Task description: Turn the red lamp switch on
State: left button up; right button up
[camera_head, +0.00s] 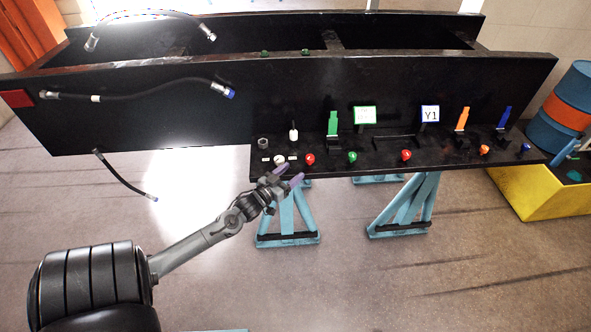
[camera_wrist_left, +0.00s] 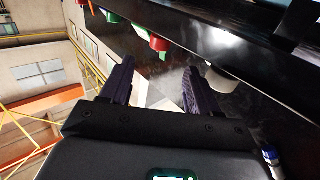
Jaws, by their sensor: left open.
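My left gripper (camera_head: 289,175) is open and empty, just in front of the left end of the black panel's front edge. Its purple fingers also show apart in the left wrist view (camera_wrist_left: 158,84). A round white knob (camera_head: 280,159) sits on the panel just beyond the fingertips, and a white round part (camera_wrist_left: 224,84) shows close to one finger in the wrist view. A red knob (camera_head: 310,159) is just right of the gripper, and a second red knob (camera_head: 406,155) is farther right. I cannot tell which part is the red lamp switch. A red part (camera_wrist_left: 158,43) also shows beyond the fingers.
Green, orange and blue levers (camera_head: 333,122) and two small displays (camera_head: 365,115) stand along the panel. A green knob (camera_head: 352,157) lies between the red ones. Black hoses (camera_head: 140,93) hang at the left. Blue stands (camera_head: 405,205) are below, and a yellow bin (camera_head: 540,203) is at right.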

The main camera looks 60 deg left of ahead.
aim_at(308, 161)
dwell(0.4)
pick_arm(q)
jog(key=shift+w+d+r+n+y+p, duration=0.1)
jog(key=shift+w+d+n+y+p, duration=0.2)
jog(key=shift+w+d+y+p, duration=0.15)
jog(key=w+a+n+g+y, duration=0.1)
jog(key=w, duration=0.2)
jog(key=w+a+n+g+y+p, duration=0.1)
jog(key=w+a, duration=0.1)
jog(key=w, duration=0.1)
jog(key=w+a+n+y, duration=0.1)
jog(key=w+y, duration=0.1)
jog(key=w, duration=0.1)
jog(key=shift+a+g, duration=0.2)
jog(key=shift+g, duration=0.2)
